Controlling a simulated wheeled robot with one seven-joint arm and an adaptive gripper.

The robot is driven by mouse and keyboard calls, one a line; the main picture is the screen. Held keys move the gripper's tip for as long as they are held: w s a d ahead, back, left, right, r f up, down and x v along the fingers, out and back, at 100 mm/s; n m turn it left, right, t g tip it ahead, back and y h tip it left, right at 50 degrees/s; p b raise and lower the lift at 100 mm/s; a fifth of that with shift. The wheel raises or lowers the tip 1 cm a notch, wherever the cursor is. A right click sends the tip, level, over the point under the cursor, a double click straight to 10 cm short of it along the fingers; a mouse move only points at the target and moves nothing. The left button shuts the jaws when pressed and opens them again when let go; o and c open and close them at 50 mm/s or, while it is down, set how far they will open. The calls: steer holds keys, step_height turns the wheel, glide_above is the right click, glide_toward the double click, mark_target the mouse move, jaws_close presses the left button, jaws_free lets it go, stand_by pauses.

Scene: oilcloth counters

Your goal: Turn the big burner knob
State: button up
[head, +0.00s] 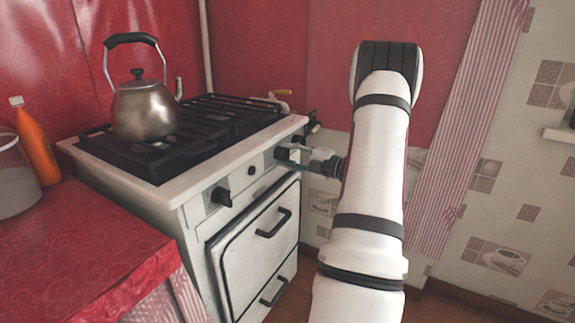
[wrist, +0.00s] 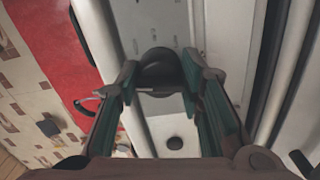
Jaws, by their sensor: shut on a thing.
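The stove (head: 240,165) has a white front panel with black knobs. My gripper (head: 287,159) reaches in from the right to the knob at the panel's right end. In the wrist view, this big burner knob (wrist: 158,58) is dark and round, and sits between the two green-padded fingers of my gripper (wrist: 160,78). The fingers are shut on its sides. In the head view the knob (head: 281,153) is partly hidden by my gripper. I cannot tell its turn angle.
A metal kettle (head: 146,108) stands on the grate. The oven handle (head: 274,223) sticks out below.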

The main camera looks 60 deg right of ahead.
steer(key=shift+a+f+n+b, duration=0.1)
steer(key=shift+n+b, duration=0.9)
steer(key=shift+b, duration=0.2)
steer(key=o, duration=1.2)
steer(key=shift+c, duration=0.2)
